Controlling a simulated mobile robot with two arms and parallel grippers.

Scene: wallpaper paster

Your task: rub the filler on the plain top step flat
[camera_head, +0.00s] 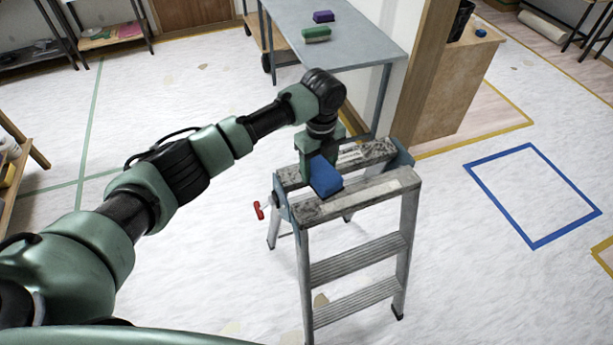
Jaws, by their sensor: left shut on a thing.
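My left gripper (313,163) reaches down over the stepladder (355,256) and is shut on a blue block (326,178). The block is at the top of the ladder, over the inner edge of the near top step (372,192). I cannot tell whether it touches the surface. The near top step is grey, with a paler right end. The far top step (368,153) has dark stains. The gripper and block hide part of the ladder top, and I cannot make out the filler for certain. My right gripper is out of view.
A red-handled clamp (259,210) juts from the ladder's left side. Behind stands a grey table (345,45) with a green brush-like block (316,34) and a purple block (323,16). A wooden cabinet (455,85) stands right of it. The floor around a blue taped square (532,195) is clear.

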